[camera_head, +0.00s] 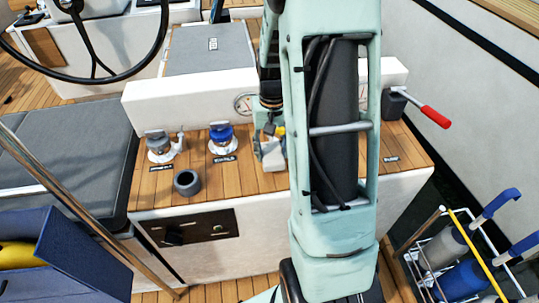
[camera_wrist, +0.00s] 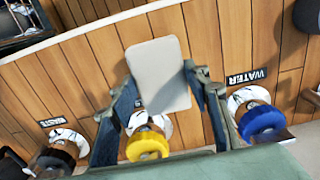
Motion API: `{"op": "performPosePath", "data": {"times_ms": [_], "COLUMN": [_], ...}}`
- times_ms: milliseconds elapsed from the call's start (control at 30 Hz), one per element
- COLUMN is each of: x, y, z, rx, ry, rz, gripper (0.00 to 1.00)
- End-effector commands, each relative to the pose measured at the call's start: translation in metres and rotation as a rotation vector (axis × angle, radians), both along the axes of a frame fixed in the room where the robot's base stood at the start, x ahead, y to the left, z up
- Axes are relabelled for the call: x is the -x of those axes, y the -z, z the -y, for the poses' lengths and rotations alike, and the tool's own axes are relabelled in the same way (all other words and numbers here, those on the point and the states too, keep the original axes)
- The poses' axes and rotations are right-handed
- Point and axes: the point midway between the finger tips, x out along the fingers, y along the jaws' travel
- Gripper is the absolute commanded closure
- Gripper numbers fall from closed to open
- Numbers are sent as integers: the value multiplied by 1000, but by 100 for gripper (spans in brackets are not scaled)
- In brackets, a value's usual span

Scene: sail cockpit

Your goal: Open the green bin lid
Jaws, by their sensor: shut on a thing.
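I see no green bin or green lid in either view. In the wrist view my gripper (camera_wrist: 160,78) is shut on a pale grey flat plate (camera_wrist: 157,60) with rounded corners, one finger on each side. A fitting with a yellow cap (camera_wrist: 148,145) shows just below the plate. A blue-capped fitting (camera_wrist: 262,122) by a WATER label is to the right, and a dark-capped one (camera_wrist: 55,160) to the left. In the head view my arm hides most of the gripper; a pale piece (camera_head: 272,158) shows beside the arm above the wooden ledge.
The wooden ledge (camera_head: 235,180) carries a grey-capped fitting (camera_head: 160,142), a blue-capped fitting (camera_head: 223,135) and a dark cup (camera_head: 187,183). A red-handled lever (camera_head: 434,116) juts out at right. A rack of bottles (camera_head: 460,250) stands lower right, a blue box (camera_head: 75,255) lower left.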

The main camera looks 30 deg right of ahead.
Motion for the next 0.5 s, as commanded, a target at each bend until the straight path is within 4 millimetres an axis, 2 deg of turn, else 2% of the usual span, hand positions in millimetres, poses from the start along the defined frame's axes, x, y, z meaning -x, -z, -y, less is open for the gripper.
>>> {"op": "performPosePath", "data": {"times_ms": [267,400,500], "x": [-11,-9,-10], "y": [15,38,43], "z": [3,3,3], "rx": [0,-1,0], "ry": [0,1,0], "rz": [0,-3,0], "gripper": [79,79,79]}}
